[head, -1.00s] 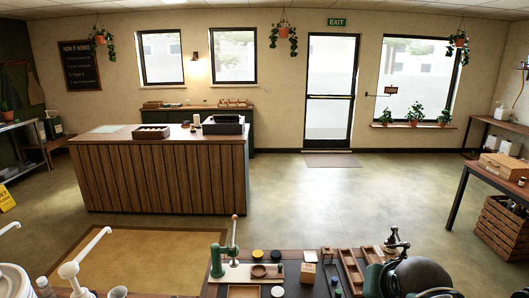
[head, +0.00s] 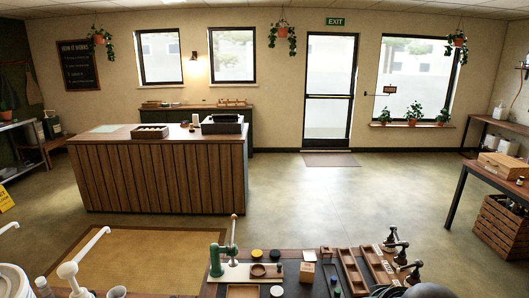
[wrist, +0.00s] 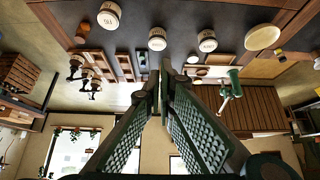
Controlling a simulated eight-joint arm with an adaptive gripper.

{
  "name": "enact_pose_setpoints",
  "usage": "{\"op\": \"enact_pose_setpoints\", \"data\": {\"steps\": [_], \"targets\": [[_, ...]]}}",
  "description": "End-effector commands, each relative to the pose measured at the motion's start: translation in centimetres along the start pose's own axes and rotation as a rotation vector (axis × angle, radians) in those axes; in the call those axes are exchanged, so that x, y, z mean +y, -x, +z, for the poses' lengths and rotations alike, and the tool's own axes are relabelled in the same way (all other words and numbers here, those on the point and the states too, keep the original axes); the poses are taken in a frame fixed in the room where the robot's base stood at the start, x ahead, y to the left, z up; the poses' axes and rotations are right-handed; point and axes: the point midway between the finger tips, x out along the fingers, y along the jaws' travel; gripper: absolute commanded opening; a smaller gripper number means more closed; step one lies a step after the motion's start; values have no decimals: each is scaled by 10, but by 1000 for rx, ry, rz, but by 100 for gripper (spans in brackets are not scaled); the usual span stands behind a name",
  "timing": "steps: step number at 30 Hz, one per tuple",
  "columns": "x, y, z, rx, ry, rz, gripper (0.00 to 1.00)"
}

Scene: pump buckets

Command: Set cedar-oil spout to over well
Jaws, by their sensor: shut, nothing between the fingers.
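Several small dark pumps with spouts stand at the right of the dark bench, such as one pump (head: 402,252); they show upside down at the left of the wrist view (wrist: 77,64). I cannot read which one is cedar oil. Wooden trays with recesses (head: 352,270) lie beside them, and I cannot tell which recess is the well. A white pump spout (head: 82,252) rises at the lower left. My gripper (wrist: 160,76) is shut and empty in the wrist view, apart from the pumps. Its fingers are not clearly visible in the head view.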

Motion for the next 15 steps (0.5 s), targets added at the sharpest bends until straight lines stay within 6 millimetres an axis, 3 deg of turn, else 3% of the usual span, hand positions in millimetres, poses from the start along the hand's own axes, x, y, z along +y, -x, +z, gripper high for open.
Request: {"op": "enact_pose_setpoints", "data": {"steps": [1,4,15], "targets": [[0,0,0,0,0,0,8],[0,0,0,0,-1,0,21],[3,0,-7,-7,-22,3,21]]}}
